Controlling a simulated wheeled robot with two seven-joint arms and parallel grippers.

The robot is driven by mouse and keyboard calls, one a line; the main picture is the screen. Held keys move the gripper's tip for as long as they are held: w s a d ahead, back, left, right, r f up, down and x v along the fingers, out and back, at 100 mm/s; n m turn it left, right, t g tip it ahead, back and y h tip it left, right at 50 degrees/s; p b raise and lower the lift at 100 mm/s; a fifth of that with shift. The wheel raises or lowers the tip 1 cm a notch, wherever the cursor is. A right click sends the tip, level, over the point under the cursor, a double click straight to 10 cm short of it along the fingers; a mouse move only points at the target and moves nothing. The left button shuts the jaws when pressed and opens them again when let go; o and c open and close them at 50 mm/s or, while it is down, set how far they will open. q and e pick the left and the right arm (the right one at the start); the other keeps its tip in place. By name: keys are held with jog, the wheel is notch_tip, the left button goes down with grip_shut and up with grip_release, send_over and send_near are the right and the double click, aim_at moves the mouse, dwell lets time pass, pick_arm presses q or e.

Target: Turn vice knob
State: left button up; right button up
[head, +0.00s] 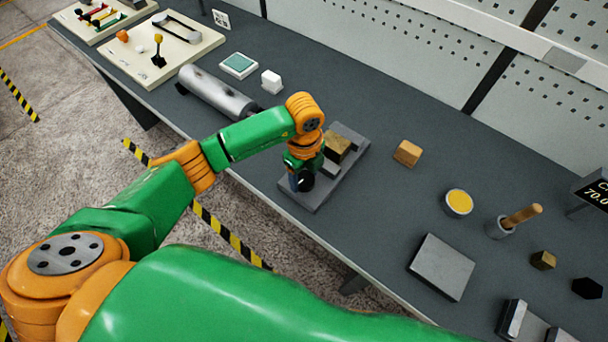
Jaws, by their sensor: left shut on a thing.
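The vice (327,178) is a grey metal base with raised jaws, lying near the table's front edge. A brownish wooden block (337,146) sits between its jaws. My left gripper (303,177) points down at the near end of the vice. It is shut on the vice knob (306,183), which shows as a small dark round part. The gripper and wrist cover much of the knob and the screw. My right gripper is not in view.
On the dark table (385,205), a wooden cube (407,153), a yellow-filled round dish (459,202) and a grey plate (442,267) stand to the right. A silver cylinder (215,93) lies left of the vice. Perforated panels (400,50) rise behind.

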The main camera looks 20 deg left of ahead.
pick_arm(q)
jog(key=m+b, duration=0.3)
jog(key=m, duration=0.3)
jog(key=shift+w+f+b, duration=0.1)
jog(key=shift+f+b, duration=0.05)
jog(key=shift+b, duration=0.25)
jog(key=m+b, duration=0.5)
jog(key=m, duration=0.1)
jog(key=shift+f+m, duration=0.1)
jog(key=shift+m, duration=0.2)
jog(key=m+b, duration=0.5)
jog(key=m, duration=0.1)
jog(key=m+b, duration=0.1)
jog(key=m, duration=0.2)
jog(key=m+b, duration=0.2)
jog(key=shift+r+m, duration=0.2)
jog(key=shift+m, duration=0.2)
jog(key=m+b, duration=0.1)
jog(key=m, duration=0.3)
jog(key=shift+m+b, duration=0.3)
jog(key=m, duration=0.4)
jog(key=shift+r+m+b, duration=0.1)
jog(key=shift+m+b, duration=0.2)
jog(key=m, duration=0.9)
jog(key=shift+r, duration=0.1)
jog(key=shift+m, duration=0.4)
